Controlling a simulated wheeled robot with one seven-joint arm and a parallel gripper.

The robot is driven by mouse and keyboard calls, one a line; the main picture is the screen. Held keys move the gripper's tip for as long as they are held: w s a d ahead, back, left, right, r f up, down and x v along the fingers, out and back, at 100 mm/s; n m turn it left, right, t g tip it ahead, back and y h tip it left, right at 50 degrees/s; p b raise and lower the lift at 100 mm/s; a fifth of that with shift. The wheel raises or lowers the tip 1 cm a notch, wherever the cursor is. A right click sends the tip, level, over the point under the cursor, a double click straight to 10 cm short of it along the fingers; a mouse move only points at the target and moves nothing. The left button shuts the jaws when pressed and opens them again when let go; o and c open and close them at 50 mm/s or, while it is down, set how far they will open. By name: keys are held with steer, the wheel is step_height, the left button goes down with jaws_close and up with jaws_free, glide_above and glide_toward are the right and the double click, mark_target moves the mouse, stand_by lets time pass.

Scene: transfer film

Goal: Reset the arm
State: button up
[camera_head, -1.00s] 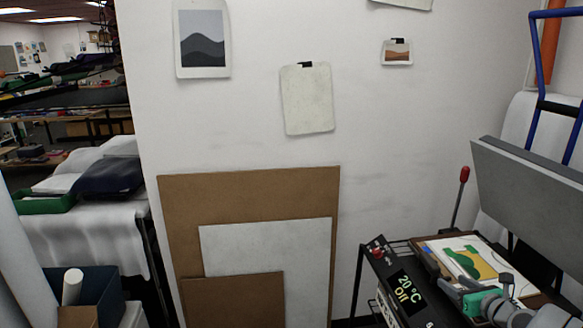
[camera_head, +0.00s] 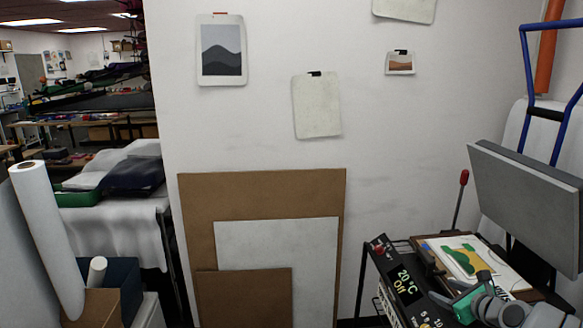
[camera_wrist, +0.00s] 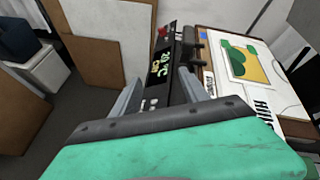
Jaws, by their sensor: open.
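My gripper shows in the wrist view (camera_wrist: 160,95) with its two grey fingers apart and nothing between them. Beyond the fingers is the black control panel (camera_wrist: 163,62) of a press, its display reading 20 °C and Off. In the head view my green and grey gripper body (camera_head: 468,302) is at the lower right, in front of the press. The fingertips are hard to make out there.
The heat press (camera_head: 525,205) stands open, with a printed sheet (camera_head: 470,258) on its bed and a red-knobbed lever (camera_head: 464,178). Brown and white boards (camera_head: 195,230) lean on the wall. A white roll (camera_head: 48,235) and boxes stand at the left.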

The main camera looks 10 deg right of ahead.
steer(key=a+r+n+g+y, duration=0.1)
steer(key=a+r+n+g, duration=0.15)
steer(key=a+n, duration=0.9)
steer(key=a+r+n+g, duration=0.25)
steer(key=a+n, duration=0.45)
steer(key=a, duration=0.9)
steer(key=s+a+n+g, duration=0.3)
steer(key=s+a+n, duration=0.8)
steer(key=s+n, duration=0.2)
steer(key=shift+s+a+h, duration=0.25)
steer(key=shift+s+h, duration=0.15)
steer(key=shift+s, duration=0.25)
steer(key=shift+r, duration=0.1)
